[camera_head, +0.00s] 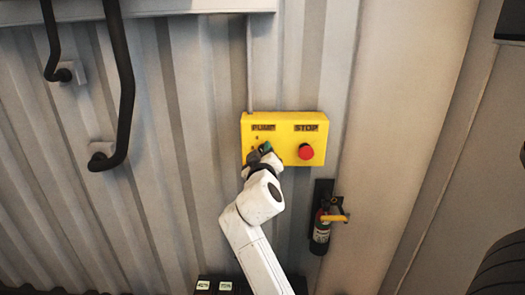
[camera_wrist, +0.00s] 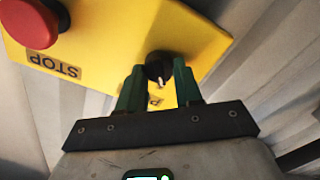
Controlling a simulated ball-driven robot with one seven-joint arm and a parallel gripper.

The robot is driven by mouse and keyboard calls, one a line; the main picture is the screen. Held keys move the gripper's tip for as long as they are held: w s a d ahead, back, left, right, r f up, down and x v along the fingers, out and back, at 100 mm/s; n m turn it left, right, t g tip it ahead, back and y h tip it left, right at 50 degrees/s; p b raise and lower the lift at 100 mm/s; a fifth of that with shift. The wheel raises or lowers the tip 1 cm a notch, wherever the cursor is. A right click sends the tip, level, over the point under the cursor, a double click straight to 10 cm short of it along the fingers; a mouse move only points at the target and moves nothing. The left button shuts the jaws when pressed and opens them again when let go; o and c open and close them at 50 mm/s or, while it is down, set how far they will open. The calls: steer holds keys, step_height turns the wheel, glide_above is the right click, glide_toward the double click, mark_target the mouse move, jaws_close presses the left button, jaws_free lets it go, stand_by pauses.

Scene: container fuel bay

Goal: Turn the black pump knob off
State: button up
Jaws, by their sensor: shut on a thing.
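The yellow pump box (camera_head: 285,124) is on the corrugated wall, with a PUMP label at its left and a STOP label at its right. The black pump knob (camera_wrist: 157,64) shows in the wrist view between the two green fingers of my gripper (camera_wrist: 158,76). A white pointer mark shows on the knob's near edge. My gripper is shut on the knob. In the head view my gripper (camera_head: 262,150) covers the knob under the PUMP label. The box and its lettering appear turned over in the wrist view.
The red stop button (camera_head: 305,151) sits close to the right of my gripper; it also shows in the wrist view (camera_wrist: 30,22). A small fire extinguisher (camera_head: 321,232) hangs below right. A black handrail (camera_head: 123,80) is at left. A tyre (camera_head: 502,268) is at lower right.

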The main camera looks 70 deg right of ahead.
steer(key=n+p, duration=0.4)
steer(key=n, duration=0.2)
steer(key=shift+r, duration=0.15)
steer(key=n+p, duration=0.2)
steer(key=n, duration=0.2)
steer(key=shift+n, duration=0.3)
steer(key=o, duration=1)
steer(key=shift+f, duration=0.2)
steer(key=shift+o, duration=0.2)
steer(key=shift+a, duration=0.1)
steer(key=b+v, duration=0.1)
steer(key=v, duration=0.9)
steer(key=shift+a, duration=0.3)
steer(key=shift+s, duration=0.1)
